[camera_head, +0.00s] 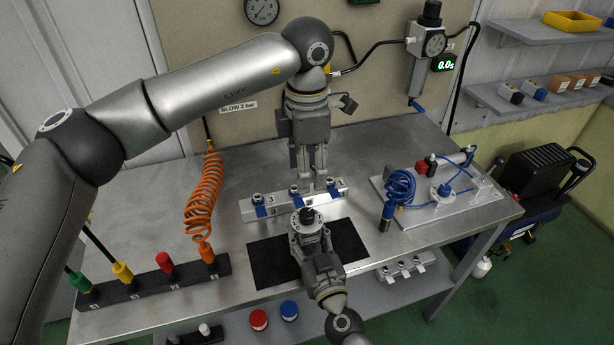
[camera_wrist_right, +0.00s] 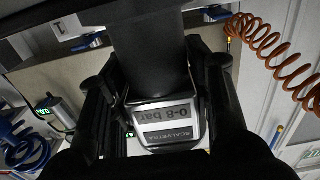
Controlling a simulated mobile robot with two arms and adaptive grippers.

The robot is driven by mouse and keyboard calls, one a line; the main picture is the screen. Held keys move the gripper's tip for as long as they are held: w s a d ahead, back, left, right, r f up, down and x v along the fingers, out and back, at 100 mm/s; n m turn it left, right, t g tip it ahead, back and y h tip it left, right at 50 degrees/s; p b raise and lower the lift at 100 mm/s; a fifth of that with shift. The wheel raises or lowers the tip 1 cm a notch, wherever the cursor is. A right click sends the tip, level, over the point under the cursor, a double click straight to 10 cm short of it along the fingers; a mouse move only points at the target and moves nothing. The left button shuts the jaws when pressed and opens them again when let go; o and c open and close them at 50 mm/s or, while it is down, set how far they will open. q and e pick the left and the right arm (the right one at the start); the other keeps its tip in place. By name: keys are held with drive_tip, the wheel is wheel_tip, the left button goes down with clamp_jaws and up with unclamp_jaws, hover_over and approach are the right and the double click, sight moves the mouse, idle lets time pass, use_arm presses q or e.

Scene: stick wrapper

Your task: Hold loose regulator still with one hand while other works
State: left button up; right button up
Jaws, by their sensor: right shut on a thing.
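The loose regulator (camera_head: 307,215), a grey body with a black knob on top, stands upright at the black mat in the head view. In the right wrist view its label (camera_wrist_right: 166,130) reads "0-8 bar". My right gripper (camera_head: 309,238) comes from the front and is shut on the regulator, one finger on each side. My left gripper (camera_head: 314,178) points down just behind the regulator, over the metal rail (camera_head: 270,206) with blue fittings. Its fingers stand apart with a gap between them. I cannot tell whether they touch a fitting.
An orange coiled hose (camera_head: 204,196) runs to the black block (camera_head: 150,296) at left. A plate (camera_head: 440,208) with blue tubing stands at right. A red cap (camera_head: 259,319) and a blue cap (camera_head: 289,310) lie at the front. The mat's (camera_head: 268,266) left part is bare.

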drive_tip(key=o, duration=1.4)
drive_tip(key=shift+o, duration=0.2)
drive_tip(key=r+p+v, duration=0.4)
drive_tip(key=v, duration=1.3)
drive_tip(key=shift+p, duration=0.3)
